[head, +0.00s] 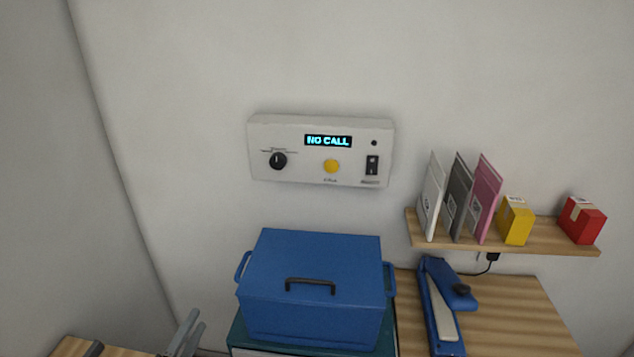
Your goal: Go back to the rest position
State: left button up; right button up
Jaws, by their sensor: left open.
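My left gripper (187,334) shows at the bottom edge of the head view, left of the blue box. Its grey fingers are apart and hold nothing that I can see. Most of the gripper and its arm is cut off by the frame edge. My right gripper is not in the view.
A blue lidded box (312,277) stands on a teal cabinet (238,335). A wall panel (320,152) reads "NO CALL". A shelf (555,240) holds mailers, a yellow box (516,222) and a red box (583,221). A blue sealer-like device (440,305) sits on the right counter (525,315).

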pick_arm(q)
notch_tip(320, 180, up, 2)
jog(key=w+a+r+n+y, duration=0.1)
jog(key=w+a+n+y, duration=0.15)
jog(key=n+y, duration=0.3)
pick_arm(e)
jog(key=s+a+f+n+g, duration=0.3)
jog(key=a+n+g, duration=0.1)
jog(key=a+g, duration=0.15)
pick_arm(q)
jog(key=s+d+f+n+g, duration=0.5)
jog(key=s+n+g, duration=0.1)
jog(key=s, duration=0.3)
jog(key=s+d+f+n+g+h, duration=0.1)
jog(key=s+d+f+n+g, duration=0.4)
jog(key=s+f+n+g, duration=0.1)
jog(key=s+n+g, duration=0.1)
jog(key=s+n, duration=0.1)
jog(key=s, duration=0.1)
jog(key=shift+s+d, duration=0.2)
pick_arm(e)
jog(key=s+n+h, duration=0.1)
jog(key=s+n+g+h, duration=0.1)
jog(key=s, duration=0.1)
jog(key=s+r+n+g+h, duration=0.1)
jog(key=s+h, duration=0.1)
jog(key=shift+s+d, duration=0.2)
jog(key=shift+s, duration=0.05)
pick_arm(q)
jog(key=shift+n+h, duration=0.25)
